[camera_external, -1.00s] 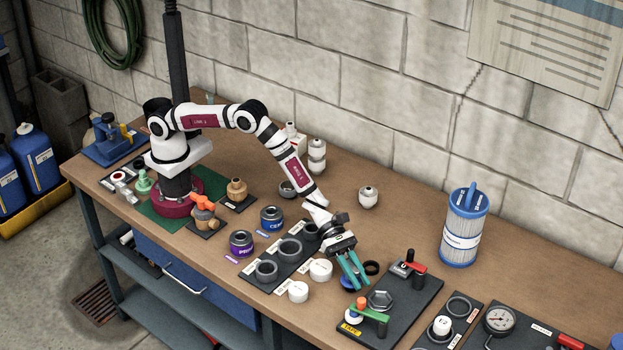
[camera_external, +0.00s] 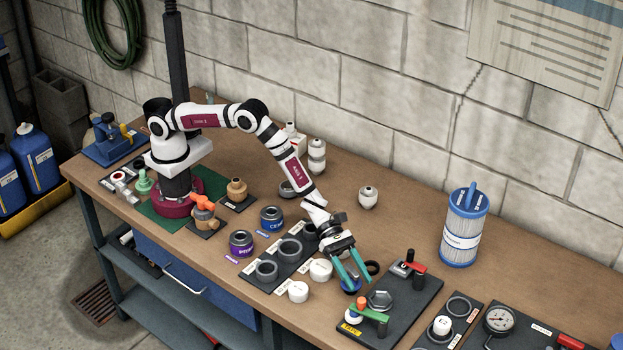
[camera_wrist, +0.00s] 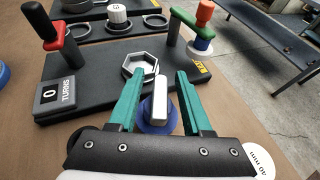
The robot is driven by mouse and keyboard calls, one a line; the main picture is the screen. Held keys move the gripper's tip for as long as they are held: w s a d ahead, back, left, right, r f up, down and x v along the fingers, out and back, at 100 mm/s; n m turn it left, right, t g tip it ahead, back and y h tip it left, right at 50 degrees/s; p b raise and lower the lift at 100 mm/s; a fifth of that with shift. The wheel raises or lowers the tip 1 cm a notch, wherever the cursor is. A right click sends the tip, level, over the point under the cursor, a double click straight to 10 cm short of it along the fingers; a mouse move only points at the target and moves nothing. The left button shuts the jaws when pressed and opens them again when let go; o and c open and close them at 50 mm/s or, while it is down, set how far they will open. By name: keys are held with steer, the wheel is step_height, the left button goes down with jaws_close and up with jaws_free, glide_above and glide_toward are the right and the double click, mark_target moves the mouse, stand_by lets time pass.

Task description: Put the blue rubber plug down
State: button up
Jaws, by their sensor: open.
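The blue rubber plug (camera_wrist: 157,120) has a blue round base and a pale grey upright grip. It stands on the bench just in front of the dark board with the hex nut. In the external view the plug (camera_external: 350,286) is partly hidden by my fingers. My gripper (camera_wrist: 155,85) has teal fingers, spread apart on both sides of the plug's grip, with a visible gap on each side. In the external view my gripper (camera_external: 357,285) points down at the bench. The plug's underside is hidden.
White caps (camera_external: 320,269) and a black ring (camera_external: 372,268) lie close to my gripper. A blue-topped filter cartridge (camera_external: 464,228) stands farther right.

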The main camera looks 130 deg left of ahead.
steer(key=v, duration=1.1)
steer(key=s+d+r+m+g+h, duration=0.45)
steer(key=s+d+r+m, duration=0.25)
steer(key=d+r+m, duration=0.35)
steer(key=s+d+r+m+g, duration=0.35)
steer(key=s+d+m, duration=0.35)
steer(key=s, duration=0.4)
steer(key=s+a+m+g+y, duration=0.2)
steer(key=s+m+g, duration=0.1)
steer(key=s+m, duration=0.4)
steer(key=s+a+m+g+y, duration=0.25)
steer(key=s+m, duration=0.35)
steer(key=s, duration=0.4)
steer(key=s+a+m+y, duration=0.6)
steer(key=a+y, duration=0.1)
steer(key=a, duration=0.4)
steer(key=shift+s+f+t, duration=0.35)
steer(key=shift+s+t, duration=0.05)
steer(key=shift+t, duration=0.05)
steer(key=shift+m, duration=0.25)
